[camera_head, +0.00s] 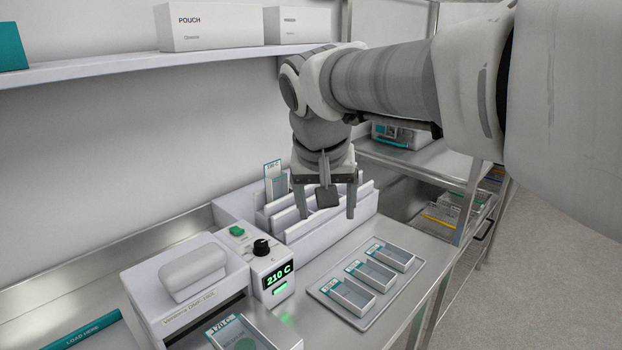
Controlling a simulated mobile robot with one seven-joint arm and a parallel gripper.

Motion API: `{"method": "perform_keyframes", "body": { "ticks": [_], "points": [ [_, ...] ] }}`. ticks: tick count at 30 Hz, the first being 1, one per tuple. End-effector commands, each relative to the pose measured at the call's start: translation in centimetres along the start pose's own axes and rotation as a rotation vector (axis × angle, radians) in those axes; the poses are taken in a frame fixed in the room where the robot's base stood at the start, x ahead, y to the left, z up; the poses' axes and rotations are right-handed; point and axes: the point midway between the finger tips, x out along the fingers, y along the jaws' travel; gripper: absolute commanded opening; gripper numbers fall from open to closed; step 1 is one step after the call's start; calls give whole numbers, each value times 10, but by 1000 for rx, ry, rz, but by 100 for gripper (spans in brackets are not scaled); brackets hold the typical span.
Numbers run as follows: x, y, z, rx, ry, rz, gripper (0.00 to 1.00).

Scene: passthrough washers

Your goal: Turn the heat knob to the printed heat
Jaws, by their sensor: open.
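The heat knob (262,246) is a small black dial on top of the white control box of the sealer (190,285). The display (279,274) below it glows green and reads 210 C. A tray (270,336) in front of the sealer carries a teal label (222,325) that seems to read 170 C. A card (272,170) in the white rack also has a printed heat, too small to read surely. My gripper (326,212) points down above the rack, behind and right of the knob, with its fingers apart. No held object shows between them.
A grey tray (322,291) with several small labelled boxes lies right of the control box. The white rack (300,232) has upright dividers under my gripper. A shelf (130,66) with boxes runs along the wall. A metal cart (405,158) stands behind.

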Motion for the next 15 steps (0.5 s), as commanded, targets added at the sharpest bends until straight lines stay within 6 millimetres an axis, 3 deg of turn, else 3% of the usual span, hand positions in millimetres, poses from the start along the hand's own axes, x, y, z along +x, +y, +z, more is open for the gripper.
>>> {"method": "perform_keyframes", "body": {
  "ticks": [6, 15],
  "points": [
    [19, -67, -36, 18, -13, -6, 78],
    [45, -144, -62, 73, -24, -18, 78]
  ]
}}
